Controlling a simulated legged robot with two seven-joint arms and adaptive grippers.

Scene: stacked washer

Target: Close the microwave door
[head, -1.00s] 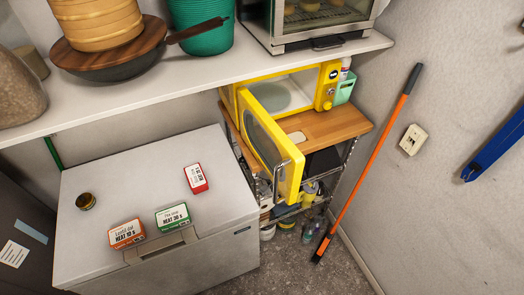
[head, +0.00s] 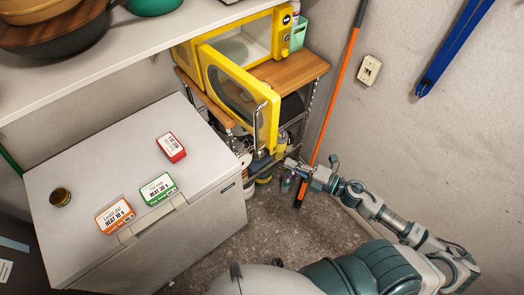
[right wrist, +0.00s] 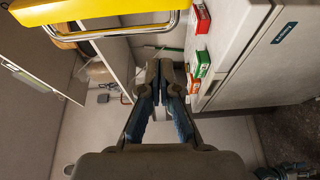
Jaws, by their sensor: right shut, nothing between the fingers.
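The yellow microwave (head: 262,24) sits on a wooden-topped rack under a shelf. Its door (head: 272,122) stands wide open, swung out toward me, hinged on the left. A metal bar handle (head: 256,128) is on the door's outer side. My right gripper (head: 288,163) is low in front of the rack, just right of and below the door's free edge, apart from it. In the right wrist view the gripper (right wrist: 160,72) is shut and empty, with the yellow door (right wrist: 90,10) and its handle (right wrist: 120,27) across the top left. My left gripper is not in view.
A white chest freezer (head: 90,170) stands at the left with red, green and orange boxes and a small jar on top. An orange-handled tool (head: 335,90) leans on the right wall. Bottles crowd the rack's lower part.

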